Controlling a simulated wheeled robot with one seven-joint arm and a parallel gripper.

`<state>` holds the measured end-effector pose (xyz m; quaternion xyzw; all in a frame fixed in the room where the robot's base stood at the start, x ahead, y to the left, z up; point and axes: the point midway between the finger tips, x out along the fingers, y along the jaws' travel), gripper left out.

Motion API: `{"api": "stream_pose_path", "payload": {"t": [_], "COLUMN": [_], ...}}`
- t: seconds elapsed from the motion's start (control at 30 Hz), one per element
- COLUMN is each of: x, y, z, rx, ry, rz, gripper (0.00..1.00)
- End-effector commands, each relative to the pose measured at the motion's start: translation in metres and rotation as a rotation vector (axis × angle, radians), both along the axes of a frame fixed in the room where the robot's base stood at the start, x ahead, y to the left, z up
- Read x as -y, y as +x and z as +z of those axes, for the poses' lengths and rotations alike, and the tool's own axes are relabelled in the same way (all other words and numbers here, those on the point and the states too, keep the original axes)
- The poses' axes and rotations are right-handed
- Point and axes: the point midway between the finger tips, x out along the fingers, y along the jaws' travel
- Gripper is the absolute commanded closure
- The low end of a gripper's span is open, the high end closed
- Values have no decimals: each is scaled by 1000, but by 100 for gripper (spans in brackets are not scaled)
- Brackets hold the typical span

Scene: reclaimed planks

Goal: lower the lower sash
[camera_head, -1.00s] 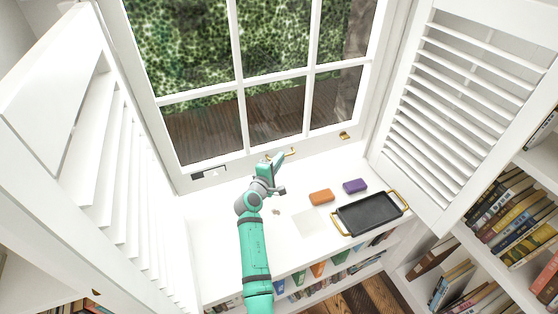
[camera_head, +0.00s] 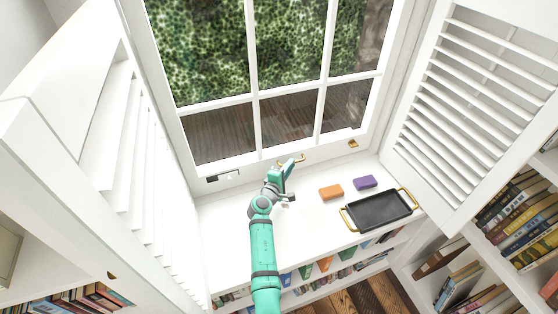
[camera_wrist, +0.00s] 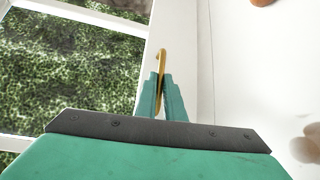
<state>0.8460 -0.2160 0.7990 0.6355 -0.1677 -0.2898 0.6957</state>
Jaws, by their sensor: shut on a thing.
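The lower sash (camera_head: 262,158) is a white framed window with several panes, at the back of the white counter. A brass handle (camera_head: 299,160) sits on its bottom rail and also shows in the wrist view (camera_wrist: 161,57). My gripper (camera_head: 289,164) is shut on this handle. In the wrist view, my teal fingers (camera_wrist: 161,92) are around its near part. The sash's lower edge is close above the counter; I cannot tell whether a gap remains.
On the counter (camera_head: 310,220) are an orange block (camera_head: 331,193), a purple block (camera_head: 365,183) and a black tray (camera_head: 379,211) with brass handles. Louvred shutters stand at the left (camera_head: 135,150) and right (camera_head: 465,100). A brass fitting (camera_head: 353,143) is right of the handle.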

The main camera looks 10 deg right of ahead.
Motion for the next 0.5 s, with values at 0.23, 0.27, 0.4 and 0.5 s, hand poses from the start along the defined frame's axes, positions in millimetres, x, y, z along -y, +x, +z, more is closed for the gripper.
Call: {"api": "stream_pose_path", "payload": {"t": [0.23,0.27,0.4,0.5], "x": [13,13,13,14], "y": [-4,-4,-5,-5], "z": [-12,-12,-13,-14], "rx": [-6,-6,-7,-9], "ry": [2,2,3,3], "rz": [-11,-10,-11,-11], "gripper": [100,100,100,77]}}
